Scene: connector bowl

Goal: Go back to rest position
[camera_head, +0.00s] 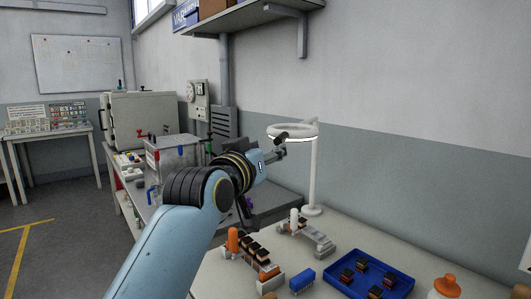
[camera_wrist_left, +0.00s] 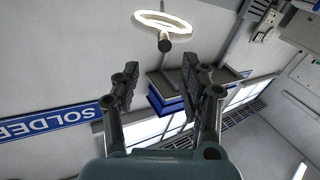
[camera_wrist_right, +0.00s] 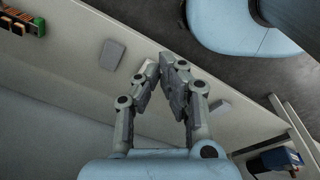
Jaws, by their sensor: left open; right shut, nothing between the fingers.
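My left gripper (camera_head: 281,147) is raised at the end of its blue arm, above the bench and close to the ring lamp (camera_head: 292,131) in the head view. In the left wrist view the left gripper (camera_wrist_left: 160,82) has its two fingers spread apart with nothing between them. My right gripper (camera_wrist_right: 166,72) shows only in the right wrist view, with its fingertips together and empty. It is over a pale surface's edge, and a blue part of my body shows at the top of that view. The right arm is out of the head view.
The pale bench carries a blue tray (camera_head: 345,285) with several dark connectors, a blue block (camera_head: 302,279), racks with parts and an orange-capped bottle (camera_head: 446,287). A grey shelf (camera_head: 255,18) hangs above on the wall. The floor (camera_head: 60,245) at left is clear.

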